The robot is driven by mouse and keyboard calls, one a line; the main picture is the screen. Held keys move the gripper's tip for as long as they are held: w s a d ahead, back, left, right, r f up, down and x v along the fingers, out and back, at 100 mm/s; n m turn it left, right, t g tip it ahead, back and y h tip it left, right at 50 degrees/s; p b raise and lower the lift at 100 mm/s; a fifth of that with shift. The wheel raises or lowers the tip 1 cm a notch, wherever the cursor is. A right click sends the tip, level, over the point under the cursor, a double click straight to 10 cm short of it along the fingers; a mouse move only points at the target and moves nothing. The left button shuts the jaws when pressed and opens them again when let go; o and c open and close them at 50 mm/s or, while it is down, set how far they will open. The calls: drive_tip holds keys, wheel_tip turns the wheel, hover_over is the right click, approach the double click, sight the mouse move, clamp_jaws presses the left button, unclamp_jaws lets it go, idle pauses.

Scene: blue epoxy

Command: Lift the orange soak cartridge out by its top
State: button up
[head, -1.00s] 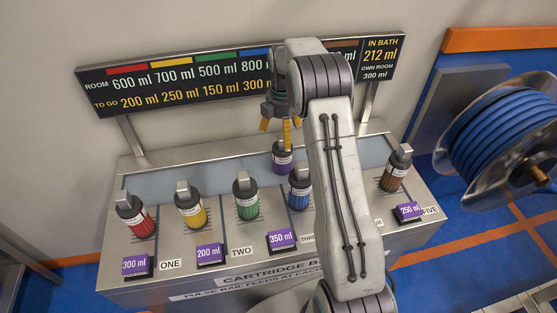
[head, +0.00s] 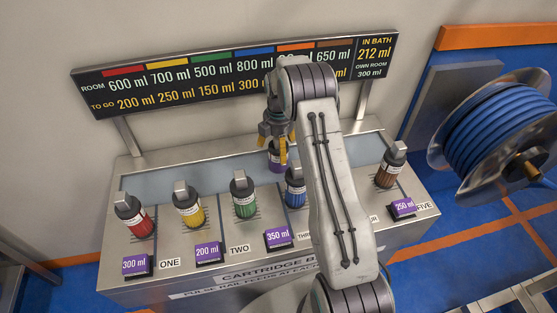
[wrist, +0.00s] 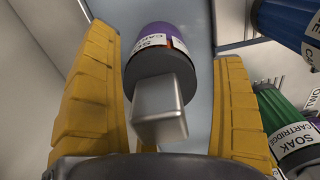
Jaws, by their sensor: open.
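In the wrist view a soak cartridge (wrist: 168,45) lies beyond my open gripper (wrist: 165,95). Its body looks mostly purple, with a white label and a thin orange strip beside it. Its dark collar and grey block-shaped top (wrist: 160,108) face me. The two yellow fingers stand on either side of the top, with gaps visible. In the head view my gripper (head: 273,140) is over this cartridge (head: 276,162), in the bath strip behind the row. The fingers partly cover it. I see no plainly orange cartridge; my arm hides part of the row.
Red (head: 138,222), yellow (head: 190,213), green (head: 244,203), blue (head: 294,192) and brown (head: 387,177) cartridges stand tilted in front bays. The blue one is close to my arm. A sign board (head: 220,80) rises behind. A blue hose reel (head: 500,130) is at right.

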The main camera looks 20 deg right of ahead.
drive_tip(key=c, duration=1.3)
drive_tip(key=shift+c, duration=0.2)
drive_tip(key=shift+r, duration=0.15)
